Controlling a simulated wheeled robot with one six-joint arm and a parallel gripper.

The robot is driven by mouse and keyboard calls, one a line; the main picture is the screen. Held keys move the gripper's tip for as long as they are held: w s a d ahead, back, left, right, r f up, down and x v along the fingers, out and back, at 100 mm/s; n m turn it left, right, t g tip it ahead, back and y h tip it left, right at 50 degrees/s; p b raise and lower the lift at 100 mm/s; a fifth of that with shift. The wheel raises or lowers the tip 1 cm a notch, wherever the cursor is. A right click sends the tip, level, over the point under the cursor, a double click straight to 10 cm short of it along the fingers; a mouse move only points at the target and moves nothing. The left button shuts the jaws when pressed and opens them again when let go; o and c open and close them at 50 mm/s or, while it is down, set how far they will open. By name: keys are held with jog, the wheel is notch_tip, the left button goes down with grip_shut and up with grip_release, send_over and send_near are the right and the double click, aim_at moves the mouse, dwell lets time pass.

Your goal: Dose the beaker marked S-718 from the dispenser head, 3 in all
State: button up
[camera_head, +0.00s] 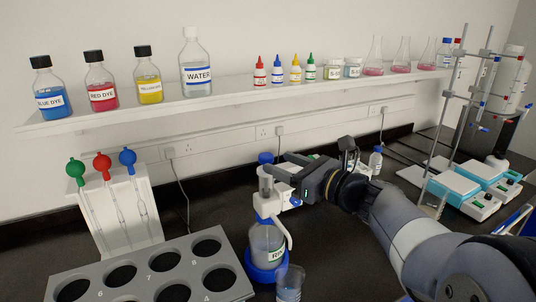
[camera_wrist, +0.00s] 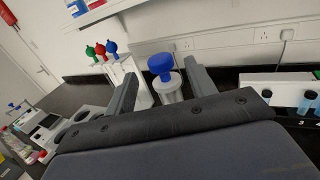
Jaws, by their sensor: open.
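The dispenser bottle (camera_head: 266,245) stands upright on the dark bench, with a blue base and a label partly hidden by its spout. Its white dispenser head has a blue knob (camera_head: 265,158) on top; the knob also shows in the wrist view (camera_wrist: 161,64). My gripper (camera_head: 280,165) is open at the dispenser head, and in the wrist view its fingers (camera_wrist: 161,75) stand on either side of the knob, with gaps. A small clear beaker (camera_head: 289,284) with bluish contents stands in front of the bottle, near the spout. I cannot read any marking on it.
A grey rack with round holes (camera_head: 145,267) is left of the bottle. A white pipette stand (camera_head: 126,212) is behind it. Hotplates (camera_head: 452,186) and clamp stands are at the right. A shelf (camera_head: 150,112) with dye bottles runs above the bench.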

aim_at(272, 159)
jog(key=shift+p+x, duration=0.3)
jog(key=shift+x, duration=2.5)
jog(key=shift+c, duration=0.3)
grip_shut()
